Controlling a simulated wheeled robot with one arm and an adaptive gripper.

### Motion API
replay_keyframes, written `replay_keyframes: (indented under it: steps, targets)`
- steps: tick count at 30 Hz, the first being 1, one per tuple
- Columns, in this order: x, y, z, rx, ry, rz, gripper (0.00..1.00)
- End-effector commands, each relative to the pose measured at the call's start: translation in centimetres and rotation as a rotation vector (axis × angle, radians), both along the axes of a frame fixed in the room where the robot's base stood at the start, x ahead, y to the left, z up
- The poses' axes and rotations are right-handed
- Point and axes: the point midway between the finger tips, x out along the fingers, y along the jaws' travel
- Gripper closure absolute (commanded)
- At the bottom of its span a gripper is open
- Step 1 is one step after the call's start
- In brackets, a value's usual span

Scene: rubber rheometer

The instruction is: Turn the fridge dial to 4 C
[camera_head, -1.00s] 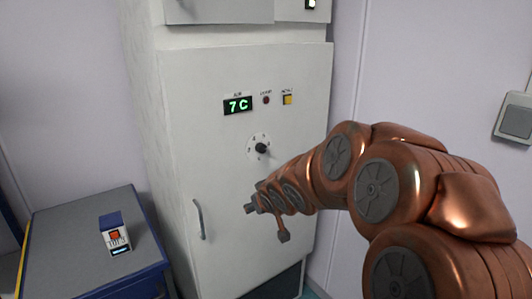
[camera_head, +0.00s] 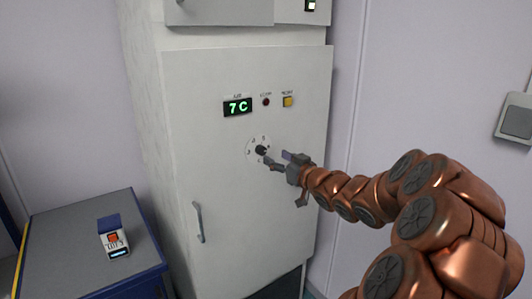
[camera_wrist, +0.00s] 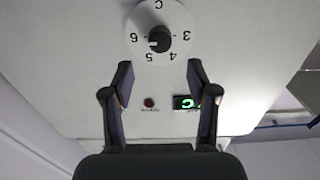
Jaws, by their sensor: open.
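The fridge dial (camera_head: 261,150) is a black knob on a round white numbered plate on the fridge door. It also shows in the wrist view (camera_wrist: 159,40), upside down, with its pale mark pointing left toward the 6. The green display (camera_head: 238,107) above it reads 7 C. My gripper (camera_head: 277,160) is just right of and below the dial in the head view. Its fingers are open, and in the wrist view the dial lies beyond the gap between the fingertips (camera_wrist: 159,74). The fingers appear empty and apart from the knob.
A red indicator (camera_head: 266,102) and a yellow button (camera_head: 288,101) sit right of the display. A vertical door handle (camera_head: 198,221) is at the lower left of the door. A small boxed device (camera_head: 113,238) stands on the grey-topped cabinet (camera_head: 60,250) at left.

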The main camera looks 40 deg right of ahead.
Motion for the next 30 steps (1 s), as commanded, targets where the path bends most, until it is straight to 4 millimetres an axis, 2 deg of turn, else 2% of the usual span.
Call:
replay_keyframes:
  steps: [9, 15, 29, 30]
  targets:
    - [3.9, 0.1, -0.1, 0.002, 0.004, 0.003, 0.41]
    - [5.7, 0.0, 0.1, -0.001, 0.001, 0.002, 0.41]
    - [6.5, -0.1, -0.1, 0.0, 0.003, 0.0, 0.41]
    - [6.5, -0.1, -0.1, 0.0, 0.003, 0.0, 0.45]
